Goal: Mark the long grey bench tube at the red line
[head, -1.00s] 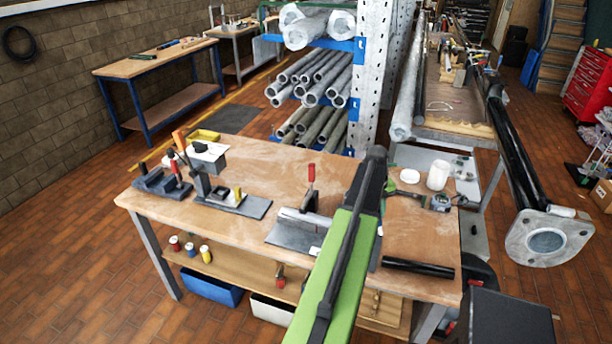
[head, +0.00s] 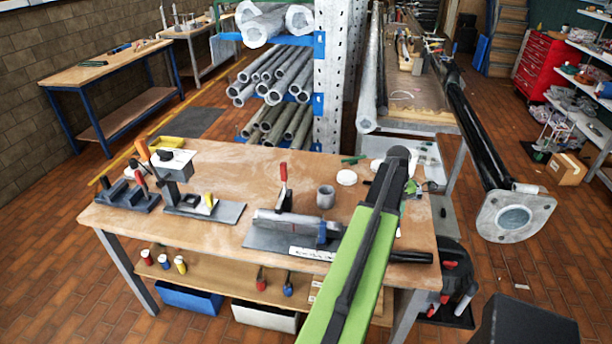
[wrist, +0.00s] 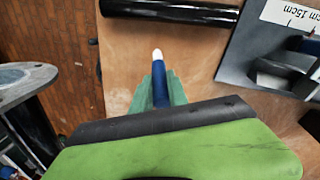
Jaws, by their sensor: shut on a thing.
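My gripper (wrist: 157,82) is shut on a blue marker (wrist: 159,88) with a white tip. The marker points away from the wrist, over the bench top. In the head view my arm hides the gripper. A grey tube (head: 285,223) lies in a clamp fixture (head: 262,240) on the bench, left of my arm, with a blue part near its right end. No red line can be made out on the tube.
A black tube (head: 411,257) lies at the bench's right front; it crosses the top of the wrist view (wrist: 170,9). A grey cup (head: 326,195) and a white lid (head: 346,177) stand behind the fixture. Other fixtures (head: 205,208) fill the bench's left. A flanged black pole (head: 480,140) juts in at right.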

